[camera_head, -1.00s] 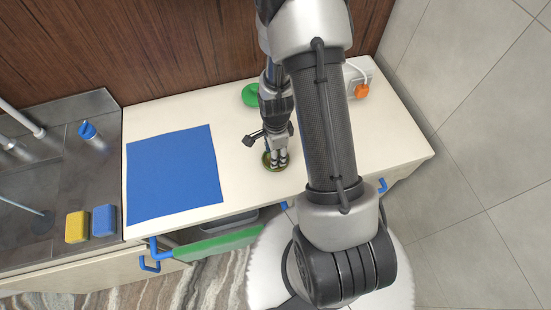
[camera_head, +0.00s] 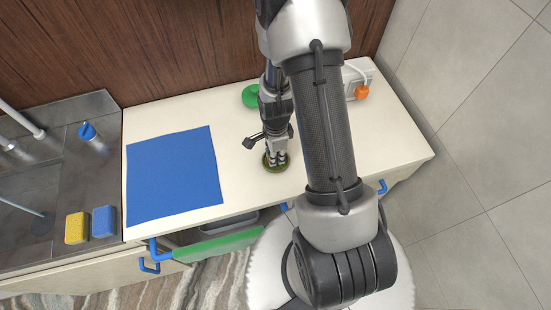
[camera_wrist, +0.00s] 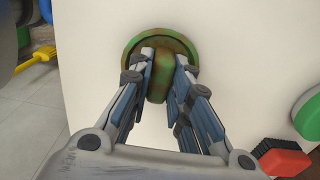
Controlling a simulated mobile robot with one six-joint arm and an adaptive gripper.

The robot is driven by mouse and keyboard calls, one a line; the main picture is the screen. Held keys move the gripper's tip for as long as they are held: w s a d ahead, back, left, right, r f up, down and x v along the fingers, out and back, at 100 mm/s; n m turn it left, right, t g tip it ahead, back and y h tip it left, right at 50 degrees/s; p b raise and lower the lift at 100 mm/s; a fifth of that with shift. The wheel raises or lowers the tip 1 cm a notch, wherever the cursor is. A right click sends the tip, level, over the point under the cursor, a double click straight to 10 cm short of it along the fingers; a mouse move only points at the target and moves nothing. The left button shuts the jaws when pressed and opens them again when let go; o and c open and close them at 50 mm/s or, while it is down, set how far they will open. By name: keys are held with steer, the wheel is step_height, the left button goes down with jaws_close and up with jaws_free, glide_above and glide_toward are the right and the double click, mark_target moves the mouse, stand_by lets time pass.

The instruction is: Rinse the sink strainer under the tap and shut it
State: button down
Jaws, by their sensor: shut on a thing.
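The sink strainer appears to be the round green-brown piece with a raised middle grip, seen in the wrist view (camera_wrist: 180,40). In the head view its rim (camera_head: 266,165) shows under my fingers on the pale counter, right of the blue mat. My gripper (camera_head: 276,162) points down, shut on the raised grip, with a finger on each side in the wrist view (camera_wrist: 163,62). I cannot tell if the strainer is lifted. The grey sink (camera_head: 50,165) is at the left. A white pipe (camera_head: 22,122), perhaps the tap, is cut by the picture edge; I see no clear water.
A blue mat (camera_head: 173,175) lies between sink and gripper. A blue-topped item (camera_head: 88,131), yellow sponge (camera_head: 76,227) and blue sponge (camera_head: 104,221) are at the sink. A green round item (camera_head: 250,95) is behind. A red brush (camera_wrist: 280,158) shows in the wrist view.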

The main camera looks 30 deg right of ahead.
step_height(320, 180, up, 20)
steer(key=p, duration=0.4)
steer(key=w+a+f+n+b, duration=0.6)
steer(key=a+f+n+b, duration=0.3)
steer(key=n, duration=1.2)
steer(key=shift+a+f, duration=0.7)
steer(key=shift+a, duration=0.2)
